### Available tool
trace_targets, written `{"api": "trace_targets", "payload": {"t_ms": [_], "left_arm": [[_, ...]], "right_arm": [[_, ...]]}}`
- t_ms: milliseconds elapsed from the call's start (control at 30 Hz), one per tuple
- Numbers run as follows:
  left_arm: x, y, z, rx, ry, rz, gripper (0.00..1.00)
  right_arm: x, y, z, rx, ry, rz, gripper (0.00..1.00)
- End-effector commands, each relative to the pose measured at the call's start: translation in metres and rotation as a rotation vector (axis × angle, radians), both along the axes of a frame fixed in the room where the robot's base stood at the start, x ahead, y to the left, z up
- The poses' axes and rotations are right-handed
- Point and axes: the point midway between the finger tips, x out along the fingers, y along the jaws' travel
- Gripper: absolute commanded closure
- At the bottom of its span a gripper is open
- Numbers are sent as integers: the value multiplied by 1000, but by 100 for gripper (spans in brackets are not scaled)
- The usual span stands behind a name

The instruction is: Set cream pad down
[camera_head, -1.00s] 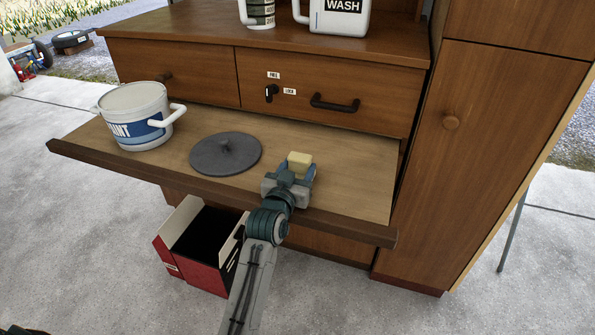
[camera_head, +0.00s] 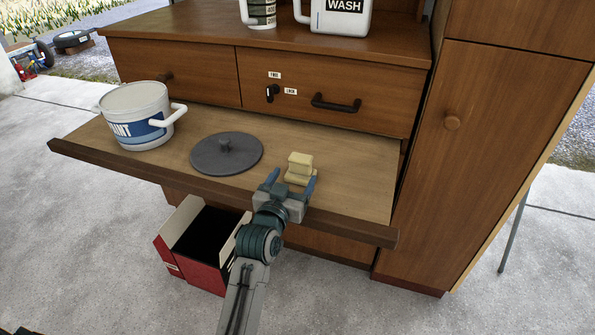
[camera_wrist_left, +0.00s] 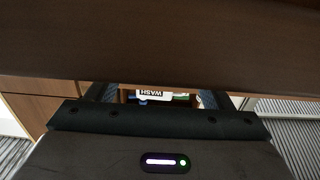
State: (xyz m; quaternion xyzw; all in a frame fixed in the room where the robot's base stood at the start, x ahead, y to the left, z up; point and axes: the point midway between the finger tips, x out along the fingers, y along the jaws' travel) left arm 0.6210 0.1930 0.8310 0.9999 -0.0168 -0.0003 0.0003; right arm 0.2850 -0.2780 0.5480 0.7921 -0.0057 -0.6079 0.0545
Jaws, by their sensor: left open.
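The cream pad (camera_head: 299,168) stands on the pull-out wooden board (camera_head: 350,168), right of a dark grey round lid. It has a narrower middle between a wider top and base. My left gripper (camera_head: 291,181) is open just in front of the pad, with its blue fingers apart near the pad's lower front. The gripper's body hangs over the board's front edge. I cannot make out the pad in the left wrist view. My right gripper is not in view.
The grey lid (camera_head: 227,153) and a white paint bucket (camera_head: 136,115) stand on the board to the left. Drawers with a black handle (camera_head: 336,104) rise behind. A wash jug (camera_head: 340,14) stands above. A red box (camera_head: 203,245) is on the floor below.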

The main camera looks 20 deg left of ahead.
Motion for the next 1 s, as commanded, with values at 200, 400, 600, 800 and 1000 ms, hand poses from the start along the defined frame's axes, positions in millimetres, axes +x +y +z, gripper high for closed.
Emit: {"api": "trace_targets", "payload": {"t_ms": [200,400,600,800,1000], "left_arm": [[-47,1,-1,-2,1,1,26],[-70,2,0,-1,0,0,26],[-75,3,1,0,-1,0,26],[-75,2,1,0,-1,0,26],[-75,2,1,0,-1,0,26]], "right_arm": [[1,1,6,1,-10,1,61],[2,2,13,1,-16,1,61],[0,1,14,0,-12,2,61],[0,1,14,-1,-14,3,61],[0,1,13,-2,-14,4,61]]}}
